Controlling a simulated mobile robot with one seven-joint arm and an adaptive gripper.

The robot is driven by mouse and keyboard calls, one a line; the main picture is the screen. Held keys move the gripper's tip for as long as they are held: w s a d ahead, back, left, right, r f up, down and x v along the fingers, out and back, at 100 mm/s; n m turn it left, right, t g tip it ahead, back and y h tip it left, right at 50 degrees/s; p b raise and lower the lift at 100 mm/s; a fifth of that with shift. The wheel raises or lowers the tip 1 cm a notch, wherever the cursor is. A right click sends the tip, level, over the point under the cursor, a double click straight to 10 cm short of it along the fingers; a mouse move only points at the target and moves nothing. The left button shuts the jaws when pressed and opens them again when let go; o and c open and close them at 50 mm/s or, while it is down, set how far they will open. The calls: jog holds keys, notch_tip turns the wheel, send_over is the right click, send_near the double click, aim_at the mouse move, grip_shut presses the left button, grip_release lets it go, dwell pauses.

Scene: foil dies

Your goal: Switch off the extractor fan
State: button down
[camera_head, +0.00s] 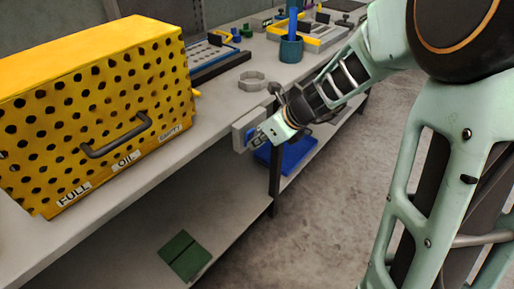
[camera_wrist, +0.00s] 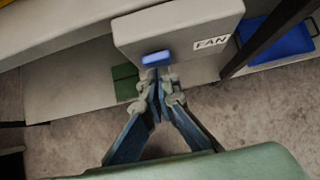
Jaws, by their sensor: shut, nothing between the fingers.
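The fan switch box (camera_wrist: 185,32) is a pale grey box labelled FAN on the bench's front edge, with a blue rocker or button (camera_wrist: 156,58) on its face. The box also shows in the head view (camera_head: 247,128), partly hidden by my gripper. My gripper (camera_wrist: 158,82) is shut and empty, its fingertips together just below the blue button in the wrist view. I cannot tell whether the tips touch it. In the head view my gripper (camera_head: 255,137) is at the box's face. The extractor fan itself is not identifiable.
A yellow perforated box (camera_head: 95,105) with a dark handle stands on the bench at left. A grey hexagonal ring (camera_head: 252,80) and a teal cup (camera_head: 291,50) stand behind. A blue bin (camera_head: 286,154) and a green plate (camera_head: 185,256) lie below. The floor at right is clear.

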jog(key=shift+r, duration=0.25)
jog(key=shift+a+r+p, duration=0.1)
jog(key=shift+r+p, duration=0.6)
jog(key=shift+p, duration=0.2)
